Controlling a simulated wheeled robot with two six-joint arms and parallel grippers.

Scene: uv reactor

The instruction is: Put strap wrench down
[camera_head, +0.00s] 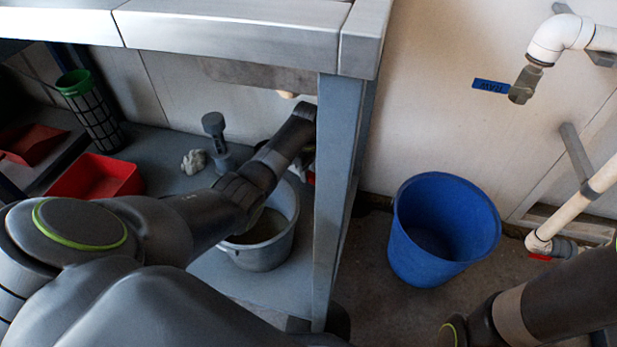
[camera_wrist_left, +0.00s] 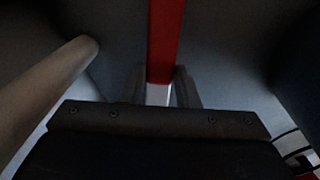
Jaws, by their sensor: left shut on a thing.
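In the left wrist view, the two fingers of my left gripper (camera_wrist_left: 160,88) are shut on a red bar with a pale lower end, which I take to be the strap wrench (camera_wrist_left: 164,40). The bar runs up out of that view, so its far end and any strap are hidden. In the head view my left arm reaches under the workbench, and the gripper is hidden behind the grey bench leg (camera_head: 338,190). My right arm shows at the lower right, but its gripper is out of view.
On the lower shelf (camera_head: 225,285) stand a grey bucket (camera_head: 268,254), a red bin (camera_head: 112,180), a black mesh basket with a green rim (camera_head: 92,110) and a dark grey fitting (camera_head: 217,135). A blue bucket (camera_head: 440,230) stands on the floor. White pipes (camera_head: 553,38) line the right wall.

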